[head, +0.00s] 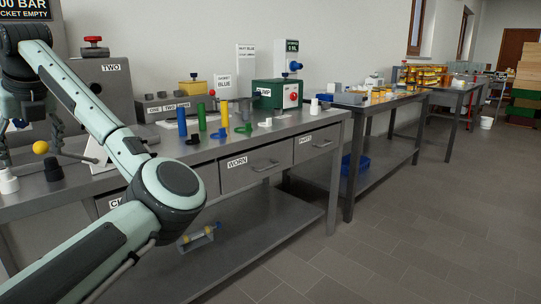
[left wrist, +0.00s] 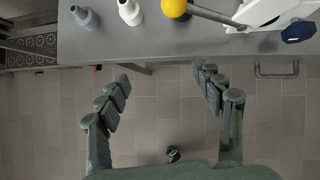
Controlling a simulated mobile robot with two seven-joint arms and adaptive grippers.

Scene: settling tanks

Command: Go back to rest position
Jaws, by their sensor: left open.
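My left arm rises from the bottom left of the head view, bends at a round joint and reaches the upper left. My left gripper (head: 30,145) hangs down there, partly cut by the frame edge. In the left wrist view my left gripper (left wrist: 161,80) has its two fingers wide apart, with nothing between them. The floor shows beyond the fingers, and the bench edge lies near their tips. My right gripper is in neither view.
The steel bench (head: 290,124) carries a yellow ball (head: 40,147) on a rod, a white nozzle (head: 8,182), coloured cylinders and a green pump (head: 277,94). The ball also shows in the wrist view (left wrist: 174,8). More tables stand behind. The floor (head: 400,240) at right is clear.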

